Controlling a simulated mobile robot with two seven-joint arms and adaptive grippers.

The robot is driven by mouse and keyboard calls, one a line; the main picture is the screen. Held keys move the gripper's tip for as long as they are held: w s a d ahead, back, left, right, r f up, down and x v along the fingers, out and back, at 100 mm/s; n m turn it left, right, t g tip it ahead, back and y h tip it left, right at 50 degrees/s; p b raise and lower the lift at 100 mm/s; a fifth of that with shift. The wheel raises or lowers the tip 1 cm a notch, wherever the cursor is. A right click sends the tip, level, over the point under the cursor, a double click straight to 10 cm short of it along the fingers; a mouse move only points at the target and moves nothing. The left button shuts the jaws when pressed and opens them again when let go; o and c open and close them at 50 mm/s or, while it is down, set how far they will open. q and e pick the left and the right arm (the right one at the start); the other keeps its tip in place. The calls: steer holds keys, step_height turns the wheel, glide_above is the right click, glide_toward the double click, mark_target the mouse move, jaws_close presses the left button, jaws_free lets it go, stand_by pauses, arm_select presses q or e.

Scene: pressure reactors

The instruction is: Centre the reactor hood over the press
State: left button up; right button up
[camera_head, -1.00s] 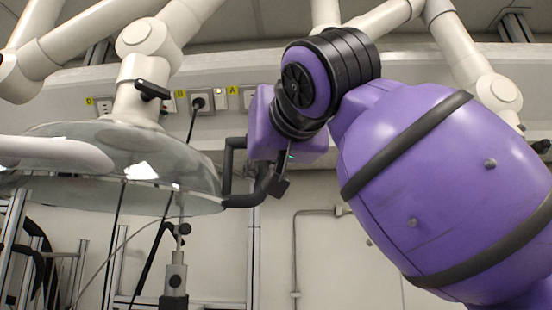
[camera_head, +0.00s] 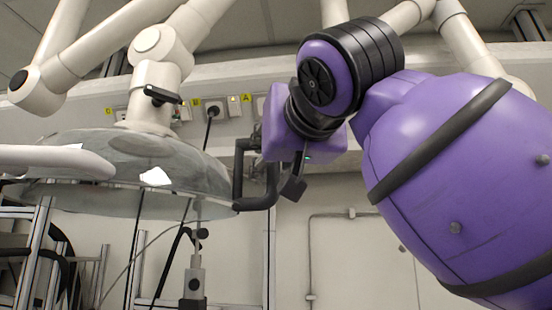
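The reactor hood (camera_head: 110,150) is a wide, clear dome at the left, hanging from a white jointed arm (camera_head: 155,85). My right gripper (camera_head: 239,205), black on the purple wrist, is at the hood's right rim. Its fingers appear closed on that rim, one from above and one from below. A metal post (camera_head: 195,282) with a black clamp stands below the right part of the hood. I cannot tell whether it belongs to the press, and no press is clearly visible. My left gripper is not in view.
A pale rounded bar (camera_head: 55,160) crosses in front of the hood at the left. Metal frame rails (camera_head: 35,255) and cables are below it. Wall sockets (camera_head: 213,111) are behind. My large purple arm fills the right side. The wall (camera_head: 340,260) at lower centre is mostly clear.

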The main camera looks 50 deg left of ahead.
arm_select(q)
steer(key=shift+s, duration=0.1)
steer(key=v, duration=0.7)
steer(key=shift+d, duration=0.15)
arm_select(e)
steer(key=shift+s+f, duration=0.15)
steer(key=shift+s, duration=0.1)
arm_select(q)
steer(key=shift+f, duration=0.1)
